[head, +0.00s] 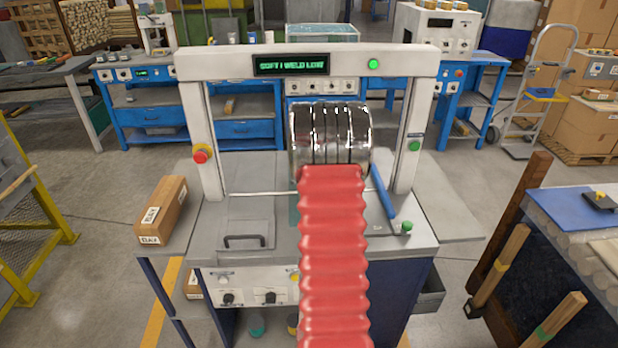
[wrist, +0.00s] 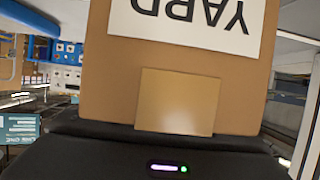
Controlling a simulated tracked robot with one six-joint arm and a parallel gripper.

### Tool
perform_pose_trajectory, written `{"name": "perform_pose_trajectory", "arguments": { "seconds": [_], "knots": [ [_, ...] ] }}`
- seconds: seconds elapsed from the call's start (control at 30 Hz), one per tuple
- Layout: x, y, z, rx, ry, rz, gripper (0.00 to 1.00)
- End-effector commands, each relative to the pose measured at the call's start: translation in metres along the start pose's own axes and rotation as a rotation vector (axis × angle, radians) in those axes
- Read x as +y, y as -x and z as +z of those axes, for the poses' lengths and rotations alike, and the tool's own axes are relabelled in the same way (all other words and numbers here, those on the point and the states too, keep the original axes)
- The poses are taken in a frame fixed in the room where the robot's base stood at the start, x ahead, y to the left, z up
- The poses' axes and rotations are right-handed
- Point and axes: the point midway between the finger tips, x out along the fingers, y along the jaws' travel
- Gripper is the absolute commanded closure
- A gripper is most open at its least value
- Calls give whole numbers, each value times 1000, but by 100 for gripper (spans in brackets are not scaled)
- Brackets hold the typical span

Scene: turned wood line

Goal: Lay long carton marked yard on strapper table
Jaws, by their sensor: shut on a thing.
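The long brown carton marked YARD (wrist: 115,80) fills the middle of the wrist view, its white label upside down. My gripper (wrist: 170,145) is shut on it, and a plain tan square shows on the near face. The fingertips are not clearly seen. In the head view, my red arm and its chrome end reach into the strapper's white arch and hide the gripper and carton. The strapper table (head: 213,225) lies below, with grey side wings. I cannot tell whether the carton touches it.
Another brown carton (head: 162,212), marked BAY, lies on the table's left wing. The right wing (head: 440,205) is clear. The arch (head: 200,130) has uprights on both sides of my arm. A blue bar (head: 384,195) stands beside the right upright. A red stop button (head: 201,154) is on the left.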

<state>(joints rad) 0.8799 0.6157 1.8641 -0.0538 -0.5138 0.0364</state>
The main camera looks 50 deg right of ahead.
Motion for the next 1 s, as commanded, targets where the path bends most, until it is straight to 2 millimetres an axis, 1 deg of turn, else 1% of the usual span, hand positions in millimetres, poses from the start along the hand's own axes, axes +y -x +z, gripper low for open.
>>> {"name": "perform_pose_trajectory", "arguments": {
  "seconds": [0.07,0.23,0.37,0.5,0.6,1.0],
  "knots": [
    [0,0,-2,4,0,0,77],
    [-1,0,0,3,1,-1,77],
    [-1,-5,11,0,1,-1,77],
    [-1,-11,26,0,1,-1,77],
    [-1,-14,32,3,1,-1,77],
    [-2,-15,35,3,1,-2,77]
  ]
}}
